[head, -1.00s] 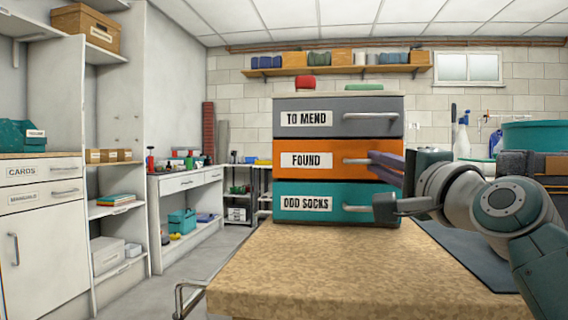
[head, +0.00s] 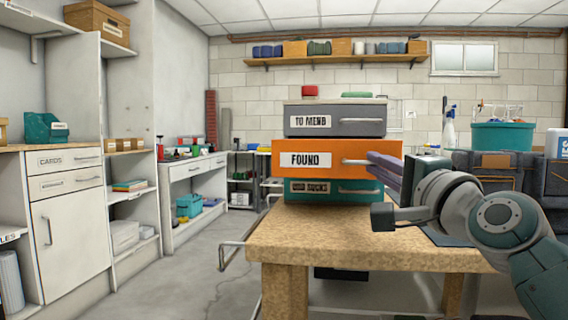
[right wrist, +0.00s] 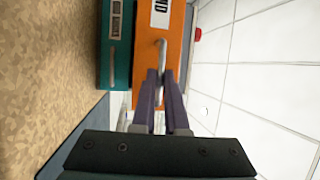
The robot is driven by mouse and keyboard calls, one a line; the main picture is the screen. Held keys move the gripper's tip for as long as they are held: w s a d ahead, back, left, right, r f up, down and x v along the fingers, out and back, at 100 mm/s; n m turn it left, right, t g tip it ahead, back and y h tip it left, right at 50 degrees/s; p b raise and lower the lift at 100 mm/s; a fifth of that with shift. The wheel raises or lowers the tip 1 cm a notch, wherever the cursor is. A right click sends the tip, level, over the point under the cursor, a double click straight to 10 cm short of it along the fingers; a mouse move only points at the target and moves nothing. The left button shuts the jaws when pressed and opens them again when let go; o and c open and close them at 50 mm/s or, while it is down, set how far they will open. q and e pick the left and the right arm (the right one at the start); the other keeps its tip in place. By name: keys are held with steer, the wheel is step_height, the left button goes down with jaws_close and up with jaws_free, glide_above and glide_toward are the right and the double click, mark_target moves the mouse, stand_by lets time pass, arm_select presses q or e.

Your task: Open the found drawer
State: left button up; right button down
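The orange found drawer (head: 335,149) sits in the middle of a three-drawer unit and stands out well in front of the drawers above and below. Its front also shows in the right wrist view (right wrist: 145,85). My right gripper (head: 372,162) reaches it from the right, with its purple fingers at the right end of the metal handle (head: 350,162). In the right wrist view the fingers (right wrist: 160,76) lie on both sides of the handle, closed on it. My left gripper is not in view.
The grey to-mend drawer (head: 360,123) above and the teal odd-socks drawer (head: 300,197) below are shut. The unit stands on a wooden-topped bench (head: 340,240) with clear top in front. Open floor (head: 190,270) lies to the left, before white shelving (head: 75,235).

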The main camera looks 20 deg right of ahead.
steer(key=c, duration=0.9)
jaws_free()
steer(key=shift+c, duration=0.2)
steer(key=p+v, duration=0.1)
steer(key=v, duration=0.9)
steer(key=shift+r+p, duration=0.15)
steer(key=shift+p, duration=0.15)
